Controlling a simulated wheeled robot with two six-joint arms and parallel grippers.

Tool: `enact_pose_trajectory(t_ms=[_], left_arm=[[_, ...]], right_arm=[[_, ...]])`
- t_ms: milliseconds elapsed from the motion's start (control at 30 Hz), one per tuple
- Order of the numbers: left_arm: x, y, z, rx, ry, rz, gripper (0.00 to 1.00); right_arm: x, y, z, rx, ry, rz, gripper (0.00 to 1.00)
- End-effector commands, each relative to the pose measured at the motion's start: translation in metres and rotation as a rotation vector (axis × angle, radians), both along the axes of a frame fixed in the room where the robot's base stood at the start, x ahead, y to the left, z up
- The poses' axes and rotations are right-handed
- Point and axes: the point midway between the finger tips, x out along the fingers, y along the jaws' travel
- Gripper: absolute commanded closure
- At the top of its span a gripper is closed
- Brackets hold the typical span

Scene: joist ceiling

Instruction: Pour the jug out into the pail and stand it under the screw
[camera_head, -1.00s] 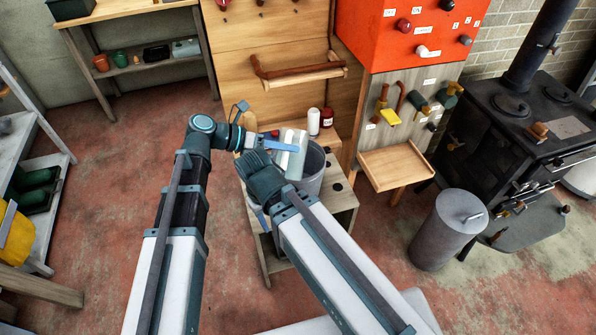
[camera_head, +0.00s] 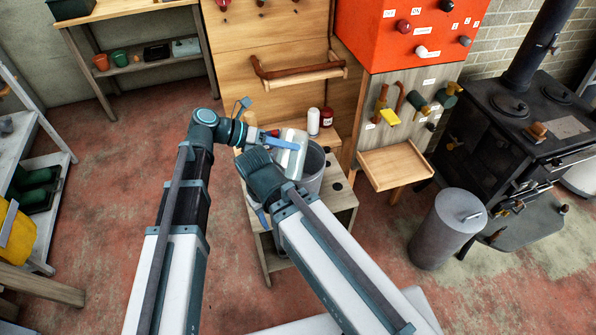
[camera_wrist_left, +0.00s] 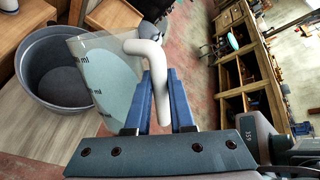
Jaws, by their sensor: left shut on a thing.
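The jug (camera_head: 291,158) is clear, with ml marks and a white handle. My left gripper (camera_head: 279,145) is shut on that handle, which shows between the blue fingers in the left wrist view (camera_wrist_left: 158,85). The jug (camera_wrist_left: 108,82) is held tilted at the grey pail (camera_head: 314,168), its mouth end overlapping the rim. The pail (camera_wrist_left: 28,82) shows a dark grey inside; I cannot tell its contents. My right arm's wrist (camera_head: 262,172) is in front of the pail; its fingers are mostly hidden. I cannot make out the screw for certain.
The pail stands on a low wooden stand (camera_head: 345,198). A wooden tray shelf (camera_head: 393,165), a lidded grey bin (camera_head: 447,230) and a black stove (camera_head: 510,130) are to the right.

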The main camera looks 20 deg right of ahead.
Motion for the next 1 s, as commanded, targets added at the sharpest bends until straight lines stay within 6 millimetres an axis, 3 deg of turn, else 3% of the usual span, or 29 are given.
enact_pose_trajectory(t_ms=[1000], left_arm=[[0.0066, -0.004, -0.0003, 0.046, 0.088, 0.0, 1.0]], right_arm=[[0.0, 0.0, 0.0062, 0.0, 0.0, 0.0, 0.5]])
